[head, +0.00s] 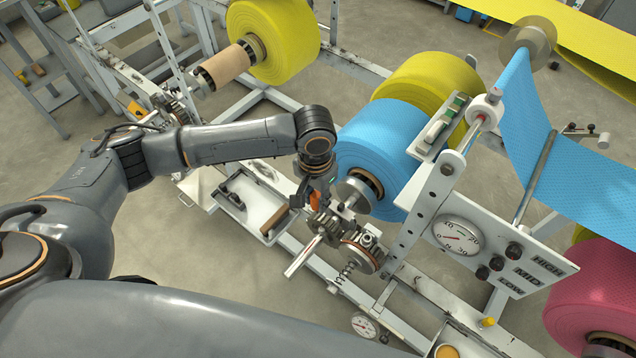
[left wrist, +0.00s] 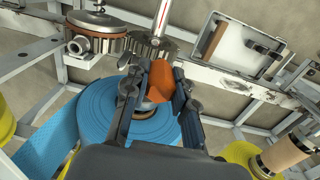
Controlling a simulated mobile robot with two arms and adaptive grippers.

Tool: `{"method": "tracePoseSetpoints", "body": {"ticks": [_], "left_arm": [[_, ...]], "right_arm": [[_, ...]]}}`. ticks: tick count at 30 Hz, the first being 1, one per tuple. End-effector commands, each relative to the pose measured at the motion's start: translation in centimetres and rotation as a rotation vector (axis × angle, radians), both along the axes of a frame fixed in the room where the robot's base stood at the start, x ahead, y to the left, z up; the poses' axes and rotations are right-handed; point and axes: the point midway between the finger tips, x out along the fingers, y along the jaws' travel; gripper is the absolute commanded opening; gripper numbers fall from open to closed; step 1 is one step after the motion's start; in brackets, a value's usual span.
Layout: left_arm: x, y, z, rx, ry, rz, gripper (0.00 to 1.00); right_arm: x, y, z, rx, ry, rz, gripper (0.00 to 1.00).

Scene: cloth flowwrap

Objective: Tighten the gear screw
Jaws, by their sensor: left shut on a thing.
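My left gripper (head: 316,200) reaches down at the middle of the machine frame, beside the gears. It is shut on an orange piece (head: 315,203), which shows between the fingers in the left wrist view (left wrist: 162,82). A dark toothed gear (head: 325,226) sits just below the gripper, and it is also in the left wrist view (left wrist: 150,47). A round drum with a brown rim (head: 360,256) stands next to that gear. The gear screw itself is not clearly seen; the fingers hide much of what they hold. My right gripper is not in view.
A blue roll (head: 385,150) is close to the gripper on its right, with a yellow roll (head: 435,85) behind. A tray (head: 245,215) with tools lies to the left. A panel with a dial (head: 456,236) and knobs stands at right.

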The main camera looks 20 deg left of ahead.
Motion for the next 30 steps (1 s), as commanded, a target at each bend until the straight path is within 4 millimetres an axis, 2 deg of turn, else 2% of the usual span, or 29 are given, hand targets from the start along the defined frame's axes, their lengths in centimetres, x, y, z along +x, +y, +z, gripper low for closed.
{"method": "tracePoseSetpoints", "body": {"ticks": [1, 3, 7, 12, 16, 19, 24, 30], "left_arm": [[0.2, -0.4, -0.5, -0.002, 0.008, -0.040, 0.00], [0.6, -0.6, -1.9, -0.004, 0.007, -0.095, 0.00], [1.0, -0.8, -3.5, -0.008, 0.002, -0.157, 0.00], [1.0, -0.7, -4.0, -0.009, 0.001, -0.171, 0.00], [1.1, -0.7, -3.9, -0.009, 0.001, -0.170, 0.00], [1.0, -0.7, -3.8, -0.009, 0.001, -0.169, 0.00], [0.9, -0.8, -3.6, -0.008, 0.000, -0.170, 0.00], [0.8, -0.8, -6.1, -0.008, 0.000, -0.170, 0.00]], "right_arm": [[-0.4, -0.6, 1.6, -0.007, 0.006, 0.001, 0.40], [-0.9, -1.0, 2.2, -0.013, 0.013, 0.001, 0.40], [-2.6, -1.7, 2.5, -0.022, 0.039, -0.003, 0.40], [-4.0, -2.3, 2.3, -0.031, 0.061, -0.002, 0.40], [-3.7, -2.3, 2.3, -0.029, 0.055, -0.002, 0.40], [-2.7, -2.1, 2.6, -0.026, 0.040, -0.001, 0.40], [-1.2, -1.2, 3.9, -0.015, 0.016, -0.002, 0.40], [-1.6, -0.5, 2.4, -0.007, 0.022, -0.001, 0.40]]}}
